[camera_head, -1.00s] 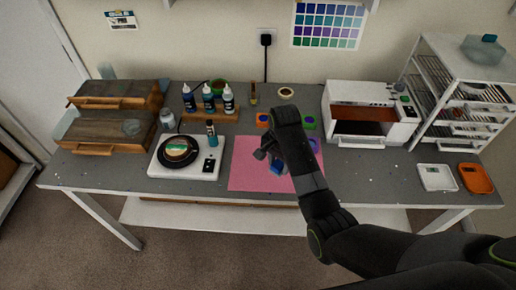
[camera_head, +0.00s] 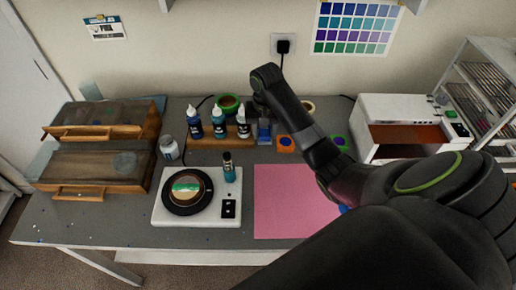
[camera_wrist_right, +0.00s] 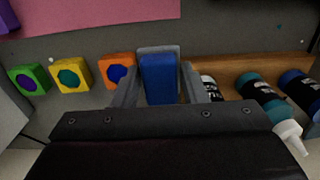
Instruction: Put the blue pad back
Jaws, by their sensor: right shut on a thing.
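The blue pad (camera_wrist_right: 158,78) is between the two fingers of my right gripper (camera_wrist_right: 158,92) in the right wrist view, with a grey rim around its far edge. In the head view the blue pad (camera_head: 264,129) shows below my right gripper (camera_head: 264,119), just right of the wooden bottle rack and left of the orange pad. It looks upright at or close to the grey table; I cannot tell whether it touches. My left gripper is not in view.
An orange pad (camera_wrist_right: 119,72), a yellow pad (camera_wrist_right: 70,75) and a green pad (camera_wrist_right: 31,79) stand in a row. Bottles stand on the wooden rack (camera_head: 206,145). The pink mat (camera_head: 278,196) is partly covered by my arm. A white scale-like device (camera_head: 230,190) stands left of it.

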